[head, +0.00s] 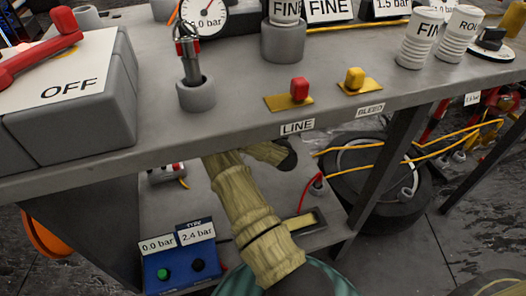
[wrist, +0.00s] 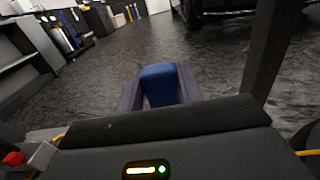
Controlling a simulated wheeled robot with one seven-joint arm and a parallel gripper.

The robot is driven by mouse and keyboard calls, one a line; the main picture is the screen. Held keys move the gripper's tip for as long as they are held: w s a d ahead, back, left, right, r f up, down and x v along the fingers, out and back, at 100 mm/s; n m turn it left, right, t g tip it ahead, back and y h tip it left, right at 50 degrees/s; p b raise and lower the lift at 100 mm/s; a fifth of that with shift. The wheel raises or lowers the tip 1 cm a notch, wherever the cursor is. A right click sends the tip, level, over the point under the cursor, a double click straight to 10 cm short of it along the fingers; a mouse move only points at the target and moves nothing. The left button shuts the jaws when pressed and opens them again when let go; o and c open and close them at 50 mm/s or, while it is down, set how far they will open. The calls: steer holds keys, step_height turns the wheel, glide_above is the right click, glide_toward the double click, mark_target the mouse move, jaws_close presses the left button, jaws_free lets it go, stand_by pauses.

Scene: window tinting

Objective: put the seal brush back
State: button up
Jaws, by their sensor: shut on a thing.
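In the wrist view my gripper (wrist: 160,80) is shut on a blue thing (wrist: 160,86) with a rounded top, between its two dark purple fingers. Only this end shows, so I cannot tell for certain that it is the seal brush. In the head view my beige-sleeved arm reaches below the bench top; the gripper and what it holds are hidden there. On the bench (head: 230,128), a grey cup (head: 196,95) holds an upright metal-topped tool. A wider grey holder (head: 283,42) behind it carries a piece marked FINE.
The bench carries an OFF switch box (head: 75,90), a red LINE valve (head: 299,89), a yellow BLEED valve (head: 355,78) and a gauge (head: 207,16). Below are a blue gauge box (head: 180,268), a tyre (head: 385,205) and loose yellow hoses. Dark open floor (wrist: 100,85) shows beyond the gripper.

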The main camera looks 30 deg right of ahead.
steer(key=shift+f+b, duration=1.3)
steer(key=shift+f, duration=1.2)
steer(key=shift+f+b, duration=1.35)
steer(key=shift+f, duration=1.15)
steer(key=shift+f, duration=0.15)
steer(key=o, duration=1)
steer(key=shift+a, duration=0.1)
